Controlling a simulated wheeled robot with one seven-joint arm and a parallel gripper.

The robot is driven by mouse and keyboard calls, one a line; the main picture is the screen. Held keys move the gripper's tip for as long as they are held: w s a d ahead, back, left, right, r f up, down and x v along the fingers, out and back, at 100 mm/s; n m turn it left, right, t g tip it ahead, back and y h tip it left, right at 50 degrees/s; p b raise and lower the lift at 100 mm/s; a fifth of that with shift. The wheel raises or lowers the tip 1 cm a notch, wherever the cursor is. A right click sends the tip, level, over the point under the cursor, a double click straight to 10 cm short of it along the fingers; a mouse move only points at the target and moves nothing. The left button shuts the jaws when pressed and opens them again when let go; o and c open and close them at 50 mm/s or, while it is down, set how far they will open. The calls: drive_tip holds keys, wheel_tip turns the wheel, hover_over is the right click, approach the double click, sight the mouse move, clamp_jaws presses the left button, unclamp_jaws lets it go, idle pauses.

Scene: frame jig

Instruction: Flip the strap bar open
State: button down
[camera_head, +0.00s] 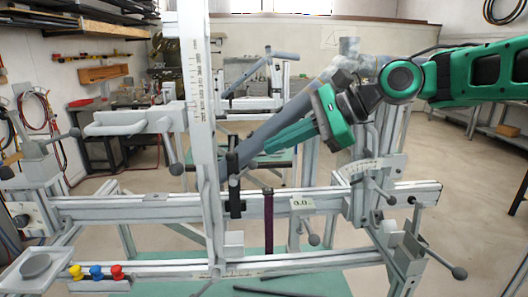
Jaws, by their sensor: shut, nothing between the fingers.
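My gripper (268,147) comes in from the upper right on a green arm. Its fingers are together and point down and left along a dark grey slanted tube (242,170). A small black upright piece (234,200) stands at the lower end of the tube, left of the fingertips; it may be the strap bar, but I cannot tell for sure. A gap seems to lie between the fingertips and this piece, though depth is unclear. The gripper partly hides the tube behind it.
A white upright post (198,90) with a scale stands left of the gripper. A long horizontal rail (130,209) crosses below, with lever handles (308,230) at the right. A purple upright strip (268,222) hangs at the rail. Coloured knobs (96,272) sit front left.

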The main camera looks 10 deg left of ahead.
sight(232, 146)
drive_tip(key=x, duration=0.9)
drive_tip(key=shift+w+f, duration=0.2)
drive_tip(key=shift+f, duration=0.05)
